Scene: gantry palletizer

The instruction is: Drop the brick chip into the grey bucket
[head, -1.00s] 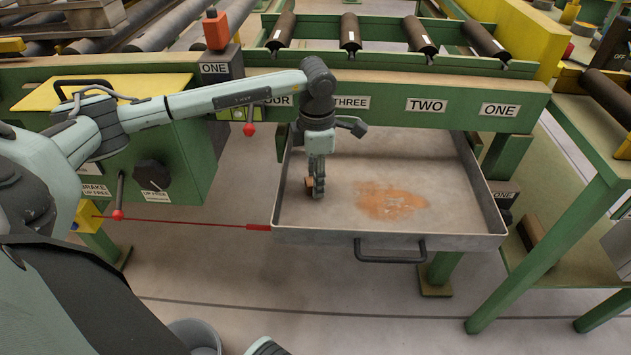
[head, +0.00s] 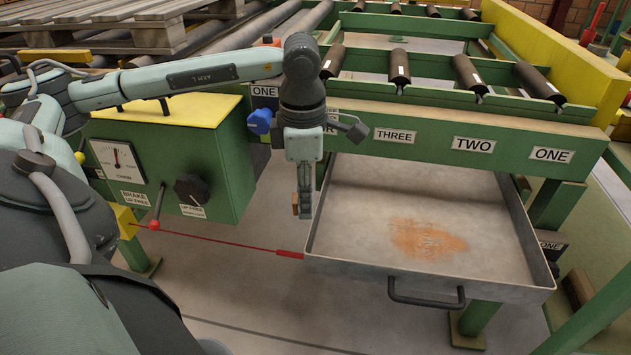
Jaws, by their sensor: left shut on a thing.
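My left gripper (head: 303,208) points down and is shut on the brick chip (head: 295,204), a small orange-brown piece mostly covered by the fingers. In the picture they overlap the left wall of the metal tray (head: 400,278), with the chip just outside that wall. The fingers look to be above the tray floor; their exact height is hard to tell. A bit of the grey bucket (head: 214,346) shows at the bottom edge, left of the tray; the rest is cut off or hidden by my body. My right gripper is not in view.
Orange dust (head: 430,240) lies on the tray floor. A green control box (head: 165,160) with a dial and knob stands left of the gripper. A red cord (head: 215,242) runs from the box side to the tray. Open floor lies below the cord.

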